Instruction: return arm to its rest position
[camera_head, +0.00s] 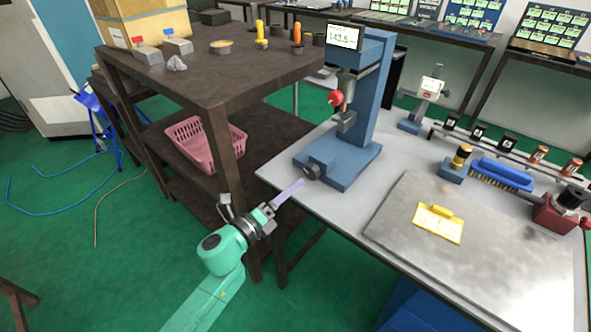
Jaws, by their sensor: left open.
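My left gripper (268,210) is at the lower centre of the head view, just off the table's left corner, and open. A lavender bar (288,193) lies in line with its fingertips and points up toward the dark round chuck (313,171). I cannot tell whether the fingers touch the bar. My right gripper is not in view.
The grey table (340,207) holds a metal plate (465,245) with a yellow tag (438,223), a blue brush (503,174) and a red vise (558,213). A dark shelf (190,85) with a pink basket (205,143) stands left, close to my arm.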

